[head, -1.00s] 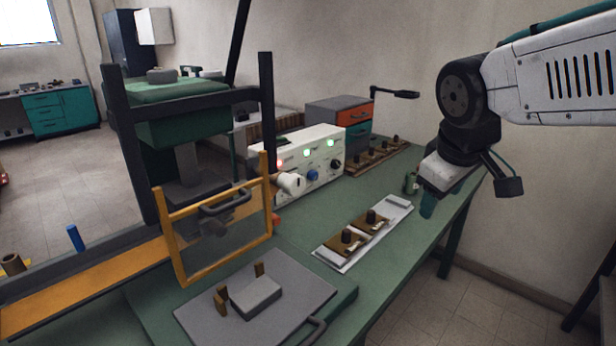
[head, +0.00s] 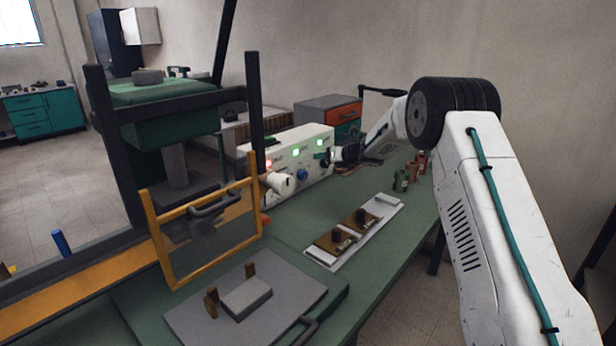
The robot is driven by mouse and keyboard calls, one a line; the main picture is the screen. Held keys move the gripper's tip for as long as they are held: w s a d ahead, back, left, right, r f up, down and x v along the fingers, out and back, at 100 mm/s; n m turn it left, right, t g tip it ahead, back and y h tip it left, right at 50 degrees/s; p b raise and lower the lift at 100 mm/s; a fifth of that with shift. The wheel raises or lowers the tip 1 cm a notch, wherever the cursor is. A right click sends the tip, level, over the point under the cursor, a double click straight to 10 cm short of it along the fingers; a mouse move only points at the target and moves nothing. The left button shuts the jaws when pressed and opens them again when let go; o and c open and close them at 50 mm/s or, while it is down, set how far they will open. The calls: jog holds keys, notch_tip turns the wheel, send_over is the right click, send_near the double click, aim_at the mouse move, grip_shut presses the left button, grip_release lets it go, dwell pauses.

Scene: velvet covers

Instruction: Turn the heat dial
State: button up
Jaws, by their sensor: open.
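The white control box (head: 262,212) stands on the green bench, with lit lamps and a row of dials on its front. A blue dial (head: 302,174) sits mid-panel, and a larger white knob (head: 279,184) sticks out at its left. The black dial at the right end of the panel is mostly hidden behind my gripper. I cannot read which dial is for heat.
A press with a yellow-framed clear guard (head: 215,235) stands left of the box. A pale tray (head: 322,258) with brown blocks lies in front. Green and red cans (head: 402,180) stand at the right. A grey and orange drawer unit (head: 344,113) is behind.

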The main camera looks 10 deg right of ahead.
aim_at(305, 175)
jog(key=w+a+f+n, duration=0.1)
jog(key=w+a+f, duration=0.1)
jog(key=f, duration=0.1)
jog(key=w+a+f+n+g+y, duration=0.1)
jog(key=w+a+f, duration=0.1)
jog(key=f, duration=0.1)
jog(key=w+a+f+n+y, duration=0.1)
jog(key=w+a+f+n, duration=0.1)
jog(key=f, duration=0.1)
jog(key=shift+f+g, duration=0.3)
jog(key=c, duration=1)
